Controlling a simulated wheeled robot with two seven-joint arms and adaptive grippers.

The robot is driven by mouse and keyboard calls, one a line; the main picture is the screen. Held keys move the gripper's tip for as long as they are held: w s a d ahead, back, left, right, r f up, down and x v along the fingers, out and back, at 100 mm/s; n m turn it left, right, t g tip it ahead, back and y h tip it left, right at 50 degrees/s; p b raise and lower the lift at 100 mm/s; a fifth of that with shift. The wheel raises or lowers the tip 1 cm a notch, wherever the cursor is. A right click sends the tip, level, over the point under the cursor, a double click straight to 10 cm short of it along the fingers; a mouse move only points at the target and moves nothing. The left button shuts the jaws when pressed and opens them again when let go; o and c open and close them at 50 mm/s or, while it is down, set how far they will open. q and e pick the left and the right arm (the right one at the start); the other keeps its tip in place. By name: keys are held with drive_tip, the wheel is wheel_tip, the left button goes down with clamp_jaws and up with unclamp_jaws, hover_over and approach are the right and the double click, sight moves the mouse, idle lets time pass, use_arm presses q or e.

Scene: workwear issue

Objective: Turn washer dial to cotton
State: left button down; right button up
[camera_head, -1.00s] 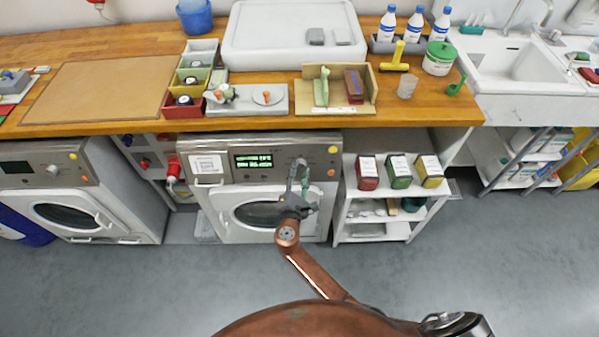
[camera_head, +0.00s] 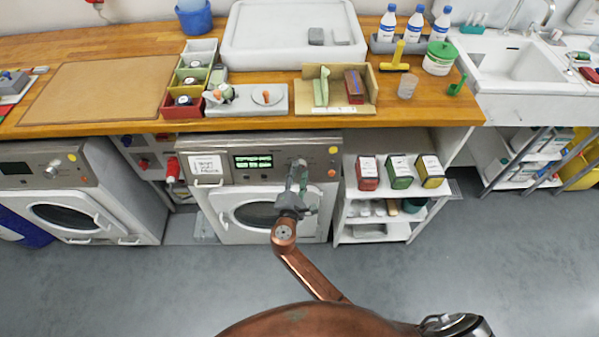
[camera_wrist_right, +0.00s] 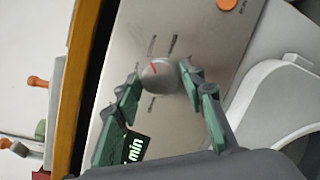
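The washer (camera_head: 262,190) stands under the counter, with a grey panel and a lit green display (camera_head: 253,161). Its round grey dial (camera_wrist_right: 160,75), with a red pointer line and short dark marks around it, shows whole in the right wrist view. My right gripper (camera_head: 298,170) is at the dial. In the wrist view its green-padded fingertips (camera_wrist_right: 162,76) flank the dial on both sides and seem to touch its edges. The display is partly behind a finger there and reads "min". The dial's labels are too small to read. My left gripper is out of view.
An orange button (camera_wrist_right: 227,4) sits on the panel near the dial. A shelf (camera_head: 341,205) with boxes stands right of the washer, another machine (camera_head: 65,210) to the left. The wooden counter (camera_head: 420,108) juts out above. The grey floor (camera_head: 480,270) in front is clear.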

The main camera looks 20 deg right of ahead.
drive_tip(key=shift+o, duration=1.4)
drive_tip(key=v, duration=0.7)
drive_tip(key=shift+s, duration=0.25)
drive_tip(key=shift+a, duration=0.1)
